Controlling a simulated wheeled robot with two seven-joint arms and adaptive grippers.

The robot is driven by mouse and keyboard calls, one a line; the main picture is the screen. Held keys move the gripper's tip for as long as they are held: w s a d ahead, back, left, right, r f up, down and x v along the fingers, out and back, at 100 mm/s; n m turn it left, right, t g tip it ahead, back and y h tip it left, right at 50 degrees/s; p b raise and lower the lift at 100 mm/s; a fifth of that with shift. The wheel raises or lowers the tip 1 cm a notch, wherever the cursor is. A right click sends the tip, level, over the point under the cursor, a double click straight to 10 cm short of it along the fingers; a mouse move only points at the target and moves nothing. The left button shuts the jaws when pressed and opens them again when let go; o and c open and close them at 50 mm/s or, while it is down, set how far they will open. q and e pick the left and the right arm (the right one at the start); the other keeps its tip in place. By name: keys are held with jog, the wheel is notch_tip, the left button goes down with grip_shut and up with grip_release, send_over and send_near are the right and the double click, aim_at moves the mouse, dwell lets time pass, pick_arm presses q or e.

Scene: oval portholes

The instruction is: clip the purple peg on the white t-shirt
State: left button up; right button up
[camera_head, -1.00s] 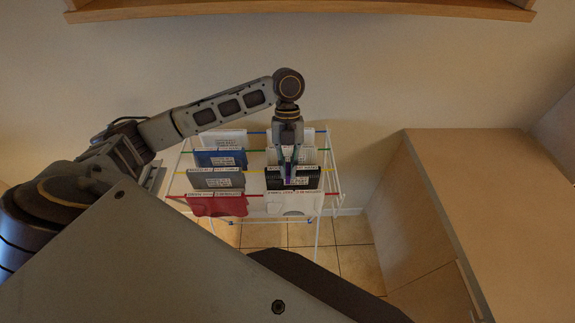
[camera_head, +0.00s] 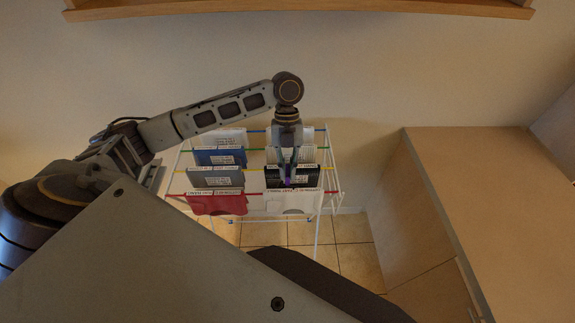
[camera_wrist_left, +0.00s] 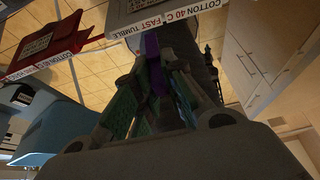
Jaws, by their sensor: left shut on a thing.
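The purple peg (camera_head: 288,183) is held in my left gripper (camera_head: 288,178), in front of the black garment (camera_head: 308,176) in the head view. In the left wrist view the purple peg (camera_wrist_left: 152,62) stands between the fingers of my left gripper (camera_wrist_left: 155,75). A white garment (camera_head: 292,204) hangs on the red front line of the drying rack, just below the gripper in the head view. A pale garment with a care label (camera_wrist_left: 150,10) shows close to the peg in the wrist view. I cannot tell whether the peg touches any cloth. My right gripper is not in view.
The drying rack (camera_head: 322,228) has several coloured lines. A red garment (camera_head: 216,205), a grey one (camera_head: 205,180) and a blue one (camera_head: 215,157) hang on its left. A wooden counter (camera_head: 490,200) stands at the right. Tiled floor (camera_head: 355,258) lies in front.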

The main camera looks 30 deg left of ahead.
aim_at(287, 175)
pick_arm(q)
jog(key=shift+f, duration=0.4)
jog(key=shift+f+b, duration=0.6)
jog(key=shift+f, duration=0.5)
jog(key=shift+f+b, duration=1.15)
jog(key=shift+b, duration=0.15)
jog(key=shift+f, duration=1.45)
jog(key=shift+f, duration=0.1)
jog(key=shift+f, duration=0.2)
